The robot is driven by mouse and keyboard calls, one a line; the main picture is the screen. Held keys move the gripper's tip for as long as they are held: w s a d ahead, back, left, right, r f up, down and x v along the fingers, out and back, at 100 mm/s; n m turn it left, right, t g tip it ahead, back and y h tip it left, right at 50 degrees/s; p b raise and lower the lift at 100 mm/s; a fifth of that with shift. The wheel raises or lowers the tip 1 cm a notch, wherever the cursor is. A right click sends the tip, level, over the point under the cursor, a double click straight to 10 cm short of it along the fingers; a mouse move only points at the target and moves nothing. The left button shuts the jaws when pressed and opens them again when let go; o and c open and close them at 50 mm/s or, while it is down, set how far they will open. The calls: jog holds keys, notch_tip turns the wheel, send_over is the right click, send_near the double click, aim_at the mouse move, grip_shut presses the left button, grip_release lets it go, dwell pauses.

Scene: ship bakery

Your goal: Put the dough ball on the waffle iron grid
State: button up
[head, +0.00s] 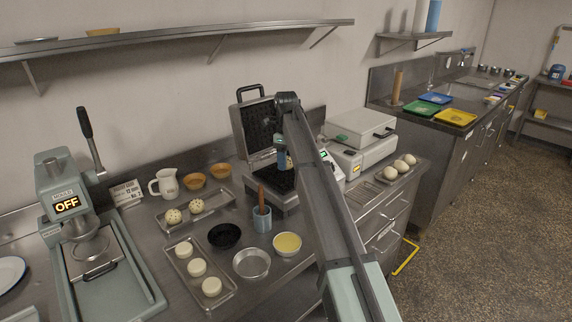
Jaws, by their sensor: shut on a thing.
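The waffle iron stands open on the steel counter, its dark upper plate (258,126) raised at the back. Its dark lower grid (281,184) lies partly behind my arm. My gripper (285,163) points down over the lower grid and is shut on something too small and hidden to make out. Two speckled dough balls (173,216) sit on a tray (206,215) to the left. Several pale, smooth dough balls (400,166) sit on the right part of the counter. I cannot tell whether anything touches the grid.
A tray of pale dough discs (196,267), a black bowl (224,236), a metal pan (251,263), a yellow-filled bowl (287,244) and a blue cup (262,219) with a wooden handle stand in front. A scale-like machine (362,130) stands right of the iron.

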jog(key=shift+f, duration=0.95)
jog(key=shift+f, duration=0.1)
jog(key=o, duration=1)
jog(key=shift+o, duration=0.2)
notch_tip(320, 180, up, 12)
